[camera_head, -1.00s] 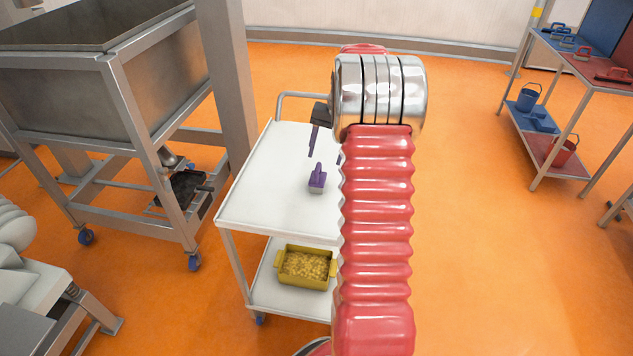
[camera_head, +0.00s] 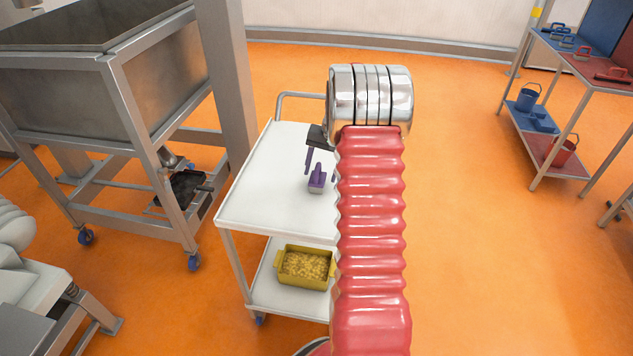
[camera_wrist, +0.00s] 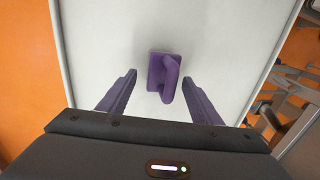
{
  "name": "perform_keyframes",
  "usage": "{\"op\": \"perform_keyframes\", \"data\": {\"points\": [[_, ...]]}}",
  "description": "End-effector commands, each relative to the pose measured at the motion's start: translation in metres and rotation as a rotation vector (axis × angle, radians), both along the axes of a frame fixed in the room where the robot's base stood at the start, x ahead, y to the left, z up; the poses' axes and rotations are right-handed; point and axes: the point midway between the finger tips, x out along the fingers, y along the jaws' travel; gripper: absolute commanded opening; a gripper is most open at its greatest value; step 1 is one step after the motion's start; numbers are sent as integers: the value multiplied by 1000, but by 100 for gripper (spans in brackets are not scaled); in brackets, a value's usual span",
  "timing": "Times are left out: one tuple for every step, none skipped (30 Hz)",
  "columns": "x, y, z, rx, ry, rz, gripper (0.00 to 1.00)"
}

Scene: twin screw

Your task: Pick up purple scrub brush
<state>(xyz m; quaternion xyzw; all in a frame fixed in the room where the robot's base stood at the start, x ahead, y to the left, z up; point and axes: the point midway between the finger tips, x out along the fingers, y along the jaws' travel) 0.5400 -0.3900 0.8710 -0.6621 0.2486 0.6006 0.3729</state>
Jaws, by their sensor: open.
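The purple scrub brush (camera_head: 316,180) sits on the white top of the cart (camera_head: 262,190), with its handle upward and pale bristles below. In the wrist view the brush (camera_wrist: 165,74) lies ahead of the fingertips, roughly centred between them. My gripper (camera_wrist: 157,80) is open and empty, with its two purple fingers apart and pointing toward the brush. In the head view my gripper (camera_head: 321,166) is over the cart top close to the brush; one finger shows clearly and the other is partly hidden by my arm.
The cart's lower shelf holds a yellow tub (camera_head: 305,268) of yellow pieces. A steel hopper frame (camera_head: 118,100) stands close on the left. A rack (camera_head: 540,125) with blue and red tools and buckets is at the far right. The visible cart top around the brush is clear.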

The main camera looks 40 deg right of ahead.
Motion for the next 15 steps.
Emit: {"op": "perform_keyframes", "data": {"points": [[0,1,-8,2,3,1,59],[1,2,-12,2,3,1,59],[2,2,-17,2,2,2,59],[3,3,-20,1,2,1,59],[3,3,-23,1,2,1,59],[3,4,-25,1,2,1,59],[4,4,-27,1,2,1,59],[4,4,-28,0,1,1,59],[4,4,-29,1,0,1,59],[4,4,-29,1,0,1,59],[4,4,-29,1,0,1,59],[4,4,-29,1,0,1,59],[4,4,-28,1,0,1,59],[4,4,-29,1,0,1,59],[4,4,-29,1,0,1,59]]}}
